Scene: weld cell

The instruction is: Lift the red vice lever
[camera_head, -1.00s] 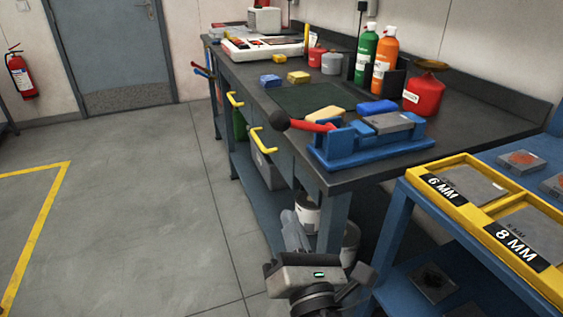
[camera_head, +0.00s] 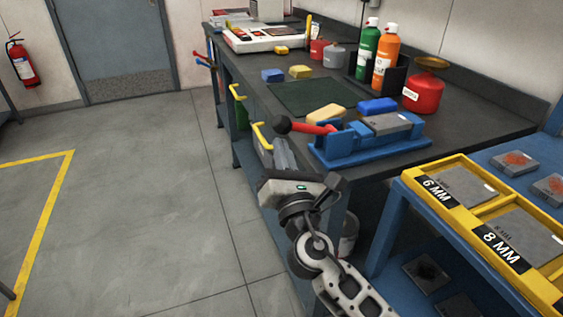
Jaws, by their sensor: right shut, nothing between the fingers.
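The blue vice (camera_head: 365,141) sits on the near edge of the dark workbench, with a grey block in its jaws. Its red lever (camera_head: 312,128) sticks out to the left, roughly level, and ends in a black ball knob (camera_head: 282,125) past the bench edge. My right gripper (camera_head: 282,150) is shut and empty. Its fingers point up and away, just below the knob in the picture; I cannot tell whether they touch it. My left gripper is not in view.
The workbench (camera_head: 460,105) holds yellow and blue blocks, green and orange bottles (camera_head: 384,58) and a red can (camera_head: 423,93). Yellow drawer handles (camera_head: 261,137) jut from its front. A blue rack with yellow-framed trays (camera_head: 470,222) stands at the right. The floor at left is clear.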

